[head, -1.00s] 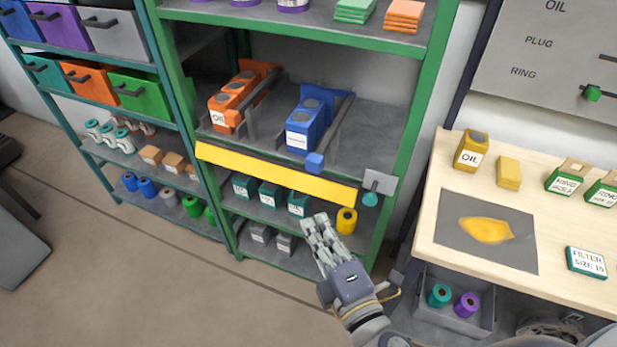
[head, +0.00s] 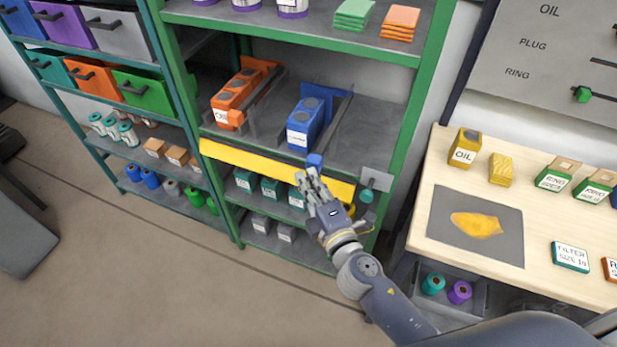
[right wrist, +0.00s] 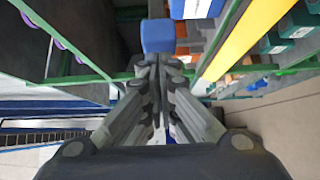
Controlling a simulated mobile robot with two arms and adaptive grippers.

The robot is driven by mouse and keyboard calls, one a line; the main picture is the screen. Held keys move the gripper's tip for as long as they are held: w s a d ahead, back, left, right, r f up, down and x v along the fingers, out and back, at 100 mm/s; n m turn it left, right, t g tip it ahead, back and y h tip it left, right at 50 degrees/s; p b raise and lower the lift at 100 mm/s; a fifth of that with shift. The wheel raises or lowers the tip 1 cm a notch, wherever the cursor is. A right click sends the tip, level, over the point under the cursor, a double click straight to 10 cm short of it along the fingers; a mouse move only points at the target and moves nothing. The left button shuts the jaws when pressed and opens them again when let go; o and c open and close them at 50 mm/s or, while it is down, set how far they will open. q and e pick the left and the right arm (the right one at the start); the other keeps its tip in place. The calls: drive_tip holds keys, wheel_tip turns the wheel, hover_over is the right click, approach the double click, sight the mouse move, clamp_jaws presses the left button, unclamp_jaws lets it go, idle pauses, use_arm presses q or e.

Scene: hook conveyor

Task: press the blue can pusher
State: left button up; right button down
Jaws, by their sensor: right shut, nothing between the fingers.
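The blue can pusher shows as a small blue block (head: 315,160) at the front of the lane with the blue cans (head: 303,128), on the middle shelf of the green rack. My right gripper (head: 308,174) is shut and empty, its fingertips just below and in front of the block in the head view. In the right wrist view the blue block (right wrist: 158,36) is just beyond the shut fingertips (right wrist: 157,62). I cannot tell whether they touch. My left gripper is not in view.
A yellow strip (head: 250,163) runs along the shelf front. Orange cans (head: 228,105) stand in the lane to the left. A grey plate with a teal knob (head: 366,196) is to the right. A wooden table (head: 425,220) with boxes stands further right.

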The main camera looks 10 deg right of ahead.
sight(322, 157)
drive_tip(key=w+d, duration=0.1)
drive_tip(key=w, duration=0.1)
drive_tip(key=w+d, duration=0.3)
drive_tip(key=w, duration=0.1)
drive_tip(key=shift+w+d, duration=0.25)
drive_tip(key=shift+w, duration=0.05)
drive_tip(key=shift+s+a+r, duration=0.1)
